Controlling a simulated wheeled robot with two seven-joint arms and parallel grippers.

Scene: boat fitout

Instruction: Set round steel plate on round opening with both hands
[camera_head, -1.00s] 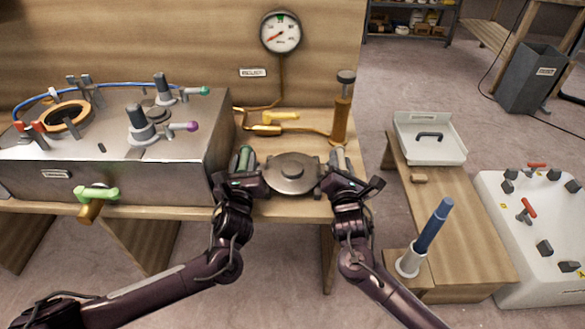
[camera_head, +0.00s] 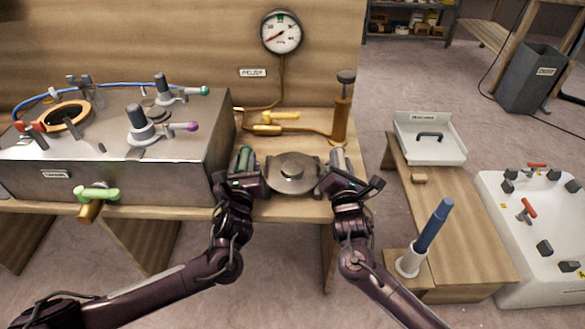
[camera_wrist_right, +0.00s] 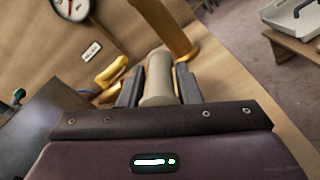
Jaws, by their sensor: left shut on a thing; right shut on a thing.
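The round steel plate (camera_head: 292,183) is a grey disc with a raised middle, in front of me over the wooden bench in the head view. My left gripper (camera_head: 243,167) is shut on its left handle, which looks greenish. My right gripper (camera_head: 339,165) is shut on its right handle (camera_wrist_right: 158,78), a pale cylinder seen between the fingers in the right wrist view. I cannot tell whether the plate touches the bench. The round opening (camera_head: 64,117), with an orange rim, is in the top of the steel tank (camera_head: 120,180) at the left.
Grey posts with a purple knob (camera_head: 192,126) and a green knob stand on the tank, with red clamps by the opening. A green-handled valve (camera_head: 97,194) sticks out in front. Behind the plate are a brass pipe, a yellow lever (camera_head: 280,116) and a brass cylinder (camera_head: 342,110).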

